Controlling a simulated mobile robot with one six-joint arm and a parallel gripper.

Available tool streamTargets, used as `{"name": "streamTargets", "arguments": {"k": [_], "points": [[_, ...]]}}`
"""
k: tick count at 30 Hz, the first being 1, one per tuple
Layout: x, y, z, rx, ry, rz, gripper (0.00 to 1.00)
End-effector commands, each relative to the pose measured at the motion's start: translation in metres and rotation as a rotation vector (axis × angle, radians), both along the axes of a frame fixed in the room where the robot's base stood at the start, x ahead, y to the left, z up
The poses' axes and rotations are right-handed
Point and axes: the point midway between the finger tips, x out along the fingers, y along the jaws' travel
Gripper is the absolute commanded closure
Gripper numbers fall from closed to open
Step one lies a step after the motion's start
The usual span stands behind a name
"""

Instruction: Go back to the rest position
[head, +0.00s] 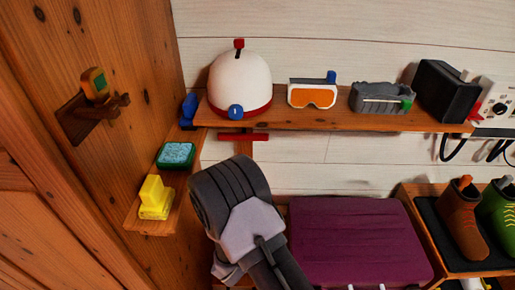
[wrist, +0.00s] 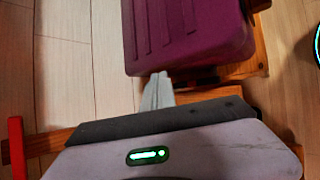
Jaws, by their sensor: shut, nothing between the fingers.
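My gripper (wrist: 157,88) shows in the wrist view, its pale fingers together and empty. They point toward the near edge of a purple ribbed case (wrist: 185,35); whether they touch it I cannot tell. In the head view my grey arm (head: 240,205) rises in the lower middle, left of the same purple case (head: 355,240).
A wall shelf (head: 320,118) holds a white helmet (head: 240,82), orange goggles (head: 313,95), a grey tray (head: 377,97) and a black box (head: 443,90). A corner ledge (head: 150,226) holds yellow and teal items. Shoes (head: 463,220) stand on a rack at right.

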Motion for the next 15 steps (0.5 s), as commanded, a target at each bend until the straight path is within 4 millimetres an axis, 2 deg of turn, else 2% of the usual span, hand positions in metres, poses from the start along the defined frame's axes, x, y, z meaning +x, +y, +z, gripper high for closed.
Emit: {"name": "streamTargets", "arguments": {"k": [1,5,8,10,12,15], "points": [[0.004,-0.010,0.023,0.019,-0.025,-0.068,1.00],[-0.001,-0.045,0.091,0.089,-0.086,-0.304,1.00],[-0.024,-0.079,0.155,0.199,-0.138,-0.559,1.00],[-0.055,-0.100,0.201,0.326,-0.172,-0.771,1.00],[-0.094,-0.111,0.240,0.495,-0.199,-0.978,1.00],[-0.145,-0.104,0.282,0.789,-0.230,-1.215,1.00]]}}
